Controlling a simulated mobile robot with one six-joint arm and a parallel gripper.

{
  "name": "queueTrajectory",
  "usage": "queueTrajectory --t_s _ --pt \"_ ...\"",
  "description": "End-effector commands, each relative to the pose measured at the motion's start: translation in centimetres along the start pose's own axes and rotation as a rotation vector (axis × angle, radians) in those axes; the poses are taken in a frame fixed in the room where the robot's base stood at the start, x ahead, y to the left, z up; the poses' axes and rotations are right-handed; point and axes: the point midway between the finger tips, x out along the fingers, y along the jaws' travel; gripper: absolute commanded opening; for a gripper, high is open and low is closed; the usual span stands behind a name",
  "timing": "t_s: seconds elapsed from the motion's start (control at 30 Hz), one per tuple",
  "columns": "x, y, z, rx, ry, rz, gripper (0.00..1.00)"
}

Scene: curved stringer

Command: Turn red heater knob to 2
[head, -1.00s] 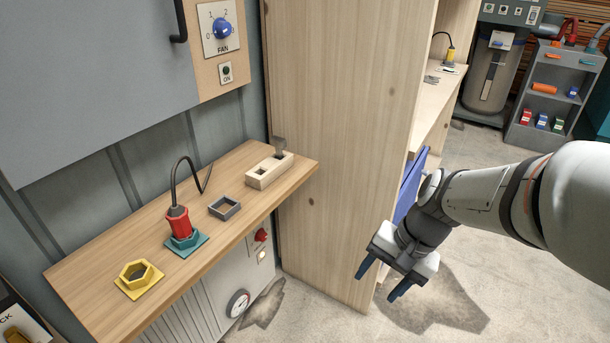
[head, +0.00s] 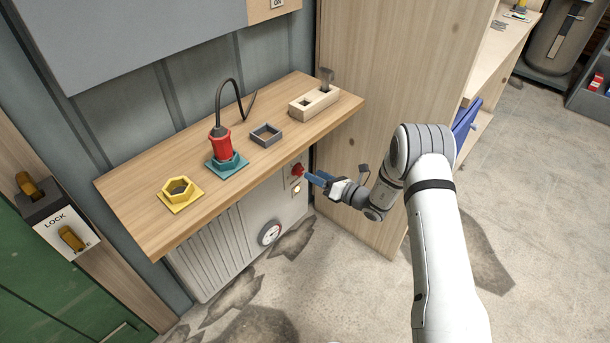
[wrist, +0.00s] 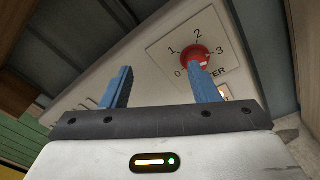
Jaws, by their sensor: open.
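The red heater knob (head: 297,170) is on the front of the white heater, under the wooden shelf. In the wrist view the knob (wrist: 194,53) sits on a plate marked 0, 1, 2 and 3; I cannot tell which number it points to. My gripper (head: 315,178) is open in front of the heater, just right of the knob in the head view. In the wrist view its blue fingers (wrist: 160,78) stand apart, and the right finger overlaps the lower part of the knob. The knob is not between the fingers. I cannot tell whether they touch.
The wooden shelf (head: 140,200) juts out above the heater (head: 215,243). It bears a red tool (head: 220,143) in a teal socket, a yellow socket (head: 178,190), a grey square frame (head: 266,134) and a wooden block (head: 313,103). A wooden cabinet side (head: 400,60) stands to the right.

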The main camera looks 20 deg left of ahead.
Motion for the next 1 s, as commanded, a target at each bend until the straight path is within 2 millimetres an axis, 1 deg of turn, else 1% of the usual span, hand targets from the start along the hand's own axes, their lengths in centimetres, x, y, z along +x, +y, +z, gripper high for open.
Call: queueTrajectory --t_s 0.03,0.1,0.2,0.27,0.37,0.7,0.83,1.0 --pt "0.3 -1.4 -1.6 0.051 -0.031 -0.029 0.55" --pt "0.5 -2.8 -2.8 0.102 -0.072 -0.062 0.55" --pt "0.6 -4.1 -3.9 0.149 -0.111 -0.093 0.55" --pt "0.7 -4.5 -4.2 0.163 -0.124 -0.103 0.55" --pt "1.4 -4.9 -4.4 0.171 -0.132 -0.11 0.55" --pt "6.6 -5.5 -3.7 0.168 -0.132 -0.109 0.55" --pt "7.7 -5.6 -3.5 0.169 -0.131 -0.11 0.55" --pt "8.2 -5.7 -3.4 0.17 -0.131 -0.112 0.55"
